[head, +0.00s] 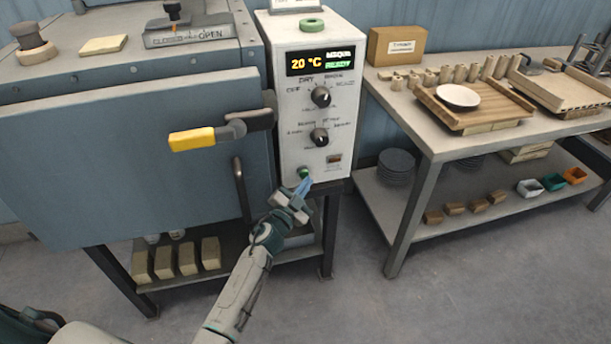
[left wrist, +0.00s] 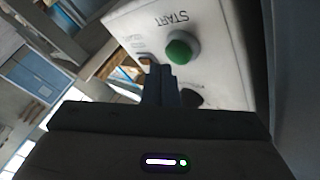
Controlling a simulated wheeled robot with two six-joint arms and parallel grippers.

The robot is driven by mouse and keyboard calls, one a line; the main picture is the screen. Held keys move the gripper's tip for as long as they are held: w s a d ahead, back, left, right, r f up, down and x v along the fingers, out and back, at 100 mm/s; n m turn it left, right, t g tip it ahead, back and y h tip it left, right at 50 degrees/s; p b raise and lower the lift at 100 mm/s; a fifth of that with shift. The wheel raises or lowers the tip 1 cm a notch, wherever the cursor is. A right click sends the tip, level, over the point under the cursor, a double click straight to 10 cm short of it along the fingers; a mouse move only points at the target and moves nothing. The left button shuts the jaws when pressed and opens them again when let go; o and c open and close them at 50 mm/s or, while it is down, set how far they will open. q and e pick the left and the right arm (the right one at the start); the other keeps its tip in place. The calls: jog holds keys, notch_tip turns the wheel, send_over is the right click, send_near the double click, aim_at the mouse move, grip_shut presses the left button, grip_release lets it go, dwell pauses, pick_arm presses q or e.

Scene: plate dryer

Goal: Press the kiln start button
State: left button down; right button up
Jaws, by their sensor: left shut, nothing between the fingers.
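The kiln start button is a round green button (head: 304,172) low on the white control box (head: 283,120), right of the kiln. In the left wrist view the green button (left wrist: 182,48) shows beside the word START, just beyond my fingertips. In the left wrist view the left gripper's fingers (left wrist: 160,82) point at the panel, a little left of and below the button. I cannot tell whether they touch the panel. My right gripper is not in view.
The kiln door (head: 130,160) is shut, with a yellow-ended handle (head: 192,139) standing out near the panel. The display (head: 320,61) reads 20 °C and a green READY. Two black knobs sit above the button. A table (head: 440,140) with a plate (head: 458,96) stands at right.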

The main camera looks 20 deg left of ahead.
pick_arm(q)
jog(key=shift+w+a+r, duration=0.4)
jog(key=shift+w+r, duration=0.15)
jog(key=shift+r, duration=0.1)
dwell(1.1)
jog(key=shift+s+f, duration=0.1)
jog(key=shift+f, duration=0.05)
jog(key=shift+s+f, duration=0.1)
jog(key=shift+f, duration=0.3)
jog(key=shift+s+d, duration=0.1)
jog(key=shift+s+d+f+p, duration=0.1)
jog(key=shift+s+d+p, duration=0.2)
jog(key=shift+s, duration=0.45)
jog(key=shift+s+d+f+p, duration=0.1)
jog(key=shift+s+d+p, duration=0.25)
jog(key=shift+s, duration=0.35)
jog(key=shift+s+d+f+p, duration=0.15)
jog(key=shift+s+d, duration=0.25)
jog(key=shift+s, duration=0.35)
jog(key=shift+r, duration=0.1)
